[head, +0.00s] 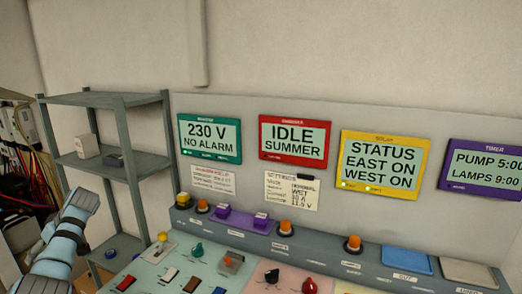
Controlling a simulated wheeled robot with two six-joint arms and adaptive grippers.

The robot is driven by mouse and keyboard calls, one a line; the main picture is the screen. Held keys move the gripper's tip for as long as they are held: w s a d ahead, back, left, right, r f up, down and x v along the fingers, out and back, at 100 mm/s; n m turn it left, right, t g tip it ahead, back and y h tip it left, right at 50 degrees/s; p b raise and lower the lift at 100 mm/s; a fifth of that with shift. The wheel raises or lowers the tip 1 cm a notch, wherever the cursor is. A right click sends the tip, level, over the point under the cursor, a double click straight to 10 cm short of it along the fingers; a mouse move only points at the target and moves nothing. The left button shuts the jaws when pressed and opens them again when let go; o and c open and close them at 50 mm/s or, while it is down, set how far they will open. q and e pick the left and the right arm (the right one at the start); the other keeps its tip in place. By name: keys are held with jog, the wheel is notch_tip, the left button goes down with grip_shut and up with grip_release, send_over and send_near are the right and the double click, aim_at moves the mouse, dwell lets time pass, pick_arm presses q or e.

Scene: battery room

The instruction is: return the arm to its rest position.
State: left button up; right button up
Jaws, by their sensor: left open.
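My left arm, blue and pale grey, rises from the lower left corner in the head view. Its upper end, with my left gripper (82,201), is in front of the grey shelf unit. The gripper is open and I see nothing held in it; its fingers are hard to make out. It is left of the control console (330,254), apart from the console's buttons. My right gripper is not in view.
Cables (18,165) hang at the far left. Green, red, yellow and purple display panels (296,140) line the wall behind the console. Orange buttons (285,228) and knobs stick up from it.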

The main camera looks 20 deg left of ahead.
pick_arm(q)
jog(key=s+a+f+m+t+y, duration=0.1)
jog(key=s+a+f+m+y, duration=0.15)
jog(key=f+m, duration=0.55)
jog(key=s+a+f+m+t+y, duration=0.1)
jog(key=s+a+f+m+t, duration=0.1)
jog(key=s+a+f+m, duration=0.5)
jog(key=s+d+f+m+t+h, duration=0.2)
jog(key=s+d+f+m+t, duration=0.15)
jog(key=s+f+m, duration=0.55)
jog(key=s+d+f+n+g+h, duration=0.1)
jog(key=s+d+f+h, duration=0.1)
jog(key=d+f, duration=0.85)
jog(key=s+d+f+n+g+h, duration=0.1)
jog(key=s+d+f+h, duration=0.1)
jog(key=d+f, duration=0.85)
jog(key=s+d+f+h+b, duration=0.1)
jog(key=d+f, duration=0.2)
jog(key=d, duration=0.7)
jog(key=s+d+f+n+h, duration=0.1)
jog(key=d+f, duration=0.3)
jog(key=d, duration=0.6)
jog(key=s+d+f+n+h+b, duration=0.1)
jog(key=d+f+h, duration=0.1)
jog(key=d, duration=0.9)
jog(key=shift+f+b, duration=0.3)
jog(key=shift+f, duration=0.5)
jog(key=shift+d+r+h, duration=0.1)
jog(key=shift+d+h, duration=0.1)
jog(key=shift+h, duration=0.05)
